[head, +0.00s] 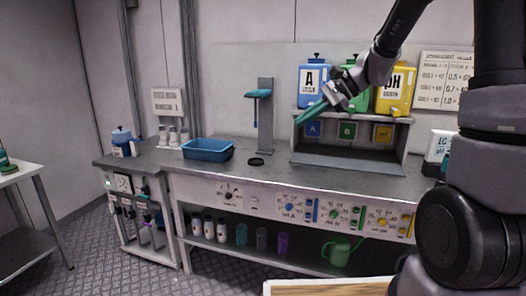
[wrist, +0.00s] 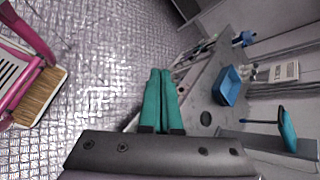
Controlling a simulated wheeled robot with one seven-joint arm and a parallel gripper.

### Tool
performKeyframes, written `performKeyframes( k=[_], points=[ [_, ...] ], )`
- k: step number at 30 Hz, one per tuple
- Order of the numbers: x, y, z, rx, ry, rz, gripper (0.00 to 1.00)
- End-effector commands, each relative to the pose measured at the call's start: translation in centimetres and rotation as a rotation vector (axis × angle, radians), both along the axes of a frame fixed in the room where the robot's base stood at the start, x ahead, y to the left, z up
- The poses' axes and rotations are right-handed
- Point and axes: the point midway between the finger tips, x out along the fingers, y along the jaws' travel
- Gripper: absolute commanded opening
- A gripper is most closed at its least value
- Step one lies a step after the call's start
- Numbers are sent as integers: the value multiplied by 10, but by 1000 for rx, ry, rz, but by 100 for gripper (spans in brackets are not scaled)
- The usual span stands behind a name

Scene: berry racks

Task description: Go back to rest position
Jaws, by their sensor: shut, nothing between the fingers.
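My gripper (head: 312,112) is in the air in front of the shelf unit, above the grey workbench (head: 270,176) in the head view. Its two teal fingers lie together and are empty. In the wrist view my gripper (wrist: 160,72) points over the grey metal floor, with the workbench to its right. The arm is stretched out from the right side of the head view.
Blue jug A (head: 312,84), a green jug (head: 352,74) and yellow pH jug (head: 394,92) stand on the shelf unit close behind my gripper. A blue tub (head: 208,150) and a stand (head: 265,118) are left.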

Motion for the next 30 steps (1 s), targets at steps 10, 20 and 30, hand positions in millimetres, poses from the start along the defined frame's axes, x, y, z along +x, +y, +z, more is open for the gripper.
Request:
performKeyframes(
  k=[10, 20, 30],
  points=[
    [-106, -58, 56, -430, -391, 193, 0],
    [-174, -116, 82, -792, -703, 287, 0],
    [-188, -131, 87, -884, -775, 306, 0]
  ],
)
